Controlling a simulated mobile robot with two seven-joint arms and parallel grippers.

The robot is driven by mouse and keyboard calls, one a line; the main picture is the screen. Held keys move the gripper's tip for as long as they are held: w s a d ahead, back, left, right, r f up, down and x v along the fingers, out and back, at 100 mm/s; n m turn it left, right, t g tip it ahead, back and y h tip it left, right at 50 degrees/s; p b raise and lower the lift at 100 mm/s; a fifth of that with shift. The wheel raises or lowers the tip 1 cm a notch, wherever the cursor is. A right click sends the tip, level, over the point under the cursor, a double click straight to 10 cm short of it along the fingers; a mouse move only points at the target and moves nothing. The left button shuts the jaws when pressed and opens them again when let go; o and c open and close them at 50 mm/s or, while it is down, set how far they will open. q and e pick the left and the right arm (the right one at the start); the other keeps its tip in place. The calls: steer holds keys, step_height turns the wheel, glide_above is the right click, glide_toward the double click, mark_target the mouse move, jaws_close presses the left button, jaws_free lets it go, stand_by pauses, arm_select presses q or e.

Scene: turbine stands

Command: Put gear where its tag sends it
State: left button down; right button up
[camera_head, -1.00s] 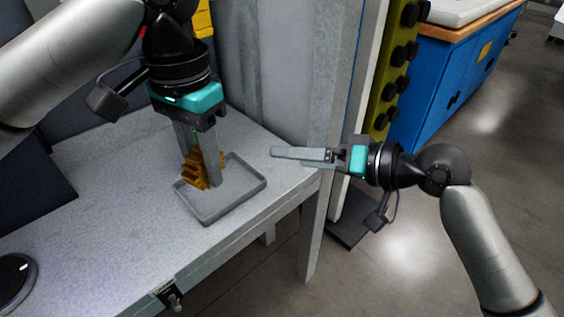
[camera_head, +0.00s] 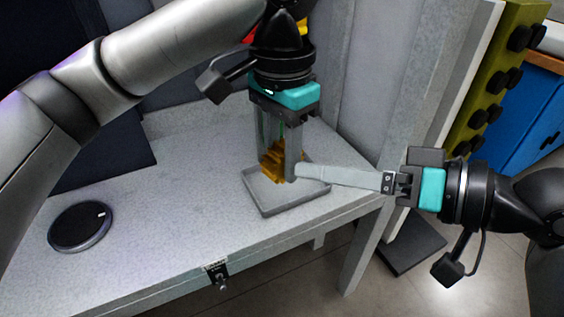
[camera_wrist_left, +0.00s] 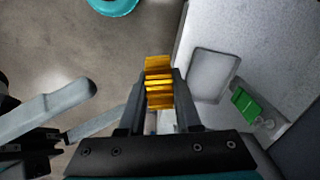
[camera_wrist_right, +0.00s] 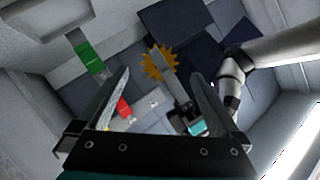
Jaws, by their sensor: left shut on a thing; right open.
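The gear (camera_head: 272,165), an orange toothed part, is between the fingers of my left gripper (camera_head: 279,170). It also shows edge-on in the left wrist view (camera_wrist_left: 159,88) and as a toothed disc in the right wrist view (camera_wrist_right: 157,63). In the head view it overlaps the grey tray (camera_head: 268,209); the left wrist view shows the tray (camera_wrist_left: 212,75) apart from it, to its right. My right gripper (camera_head: 300,172) is open and empty, its fingers pointing left, close beside the left fingers in the head view. I cannot make out a tag on the gear.
The tray lies on a grey table with a dark round disc (camera_head: 81,227) at its left. Green (camera_wrist_right: 90,55) and red (camera_wrist_right: 124,108) pieces show in the right wrist view. An olive panel with black knobs (camera_head: 490,95) and a blue cabinet (camera_head: 540,120) stand right.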

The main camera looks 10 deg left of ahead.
mark_target(279, 165)
steer(key=x, duration=0.9)
steer(key=shift+d, duration=0.1)
jaws_close()
arm_select(q)
steer(key=c, duration=0.5)
jaws_free()
arm_select(e)
steer(key=shift+r, duration=0.1)
arm_select(q)
steer(key=shift+r, duration=0.1)
